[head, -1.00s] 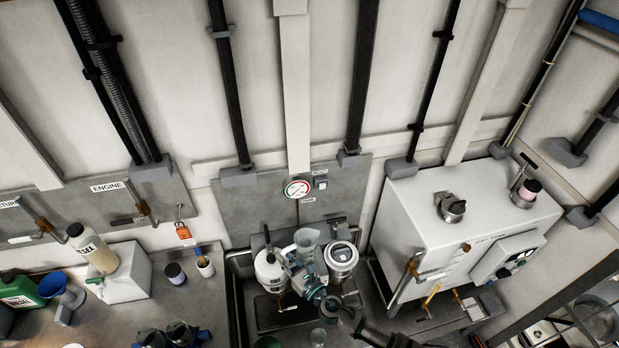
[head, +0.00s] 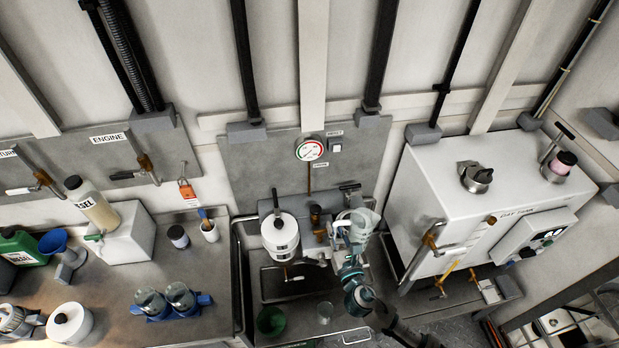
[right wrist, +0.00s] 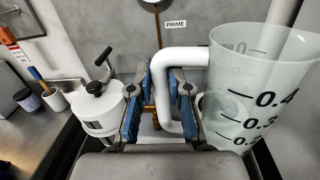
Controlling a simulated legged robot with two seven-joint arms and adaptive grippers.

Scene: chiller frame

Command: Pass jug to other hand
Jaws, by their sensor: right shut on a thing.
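The jug (head: 364,222) is a clear, pale measuring jug with black graduation marks and a white handle. It is held upright in the air above the steel sink area. In the right wrist view the jug (right wrist: 258,95) fills the right side, with its handle (right wrist: 181,62) between the fingers. My right gripper (head: 346,234) is shut on that handle; its blue-padded fingers (right wrist: 166,95) show on both sides of it. My left gripper is not in view. The jug's contents cannot be made out.
A white canister (head: 280,236) with a black knob stands left of the jug. A white day tank (head: 440,205) stands to the right. Two glass jars (head: 166,300) in a blue holder sit on the left counter. A green cup (head: 270,321) is near the front.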

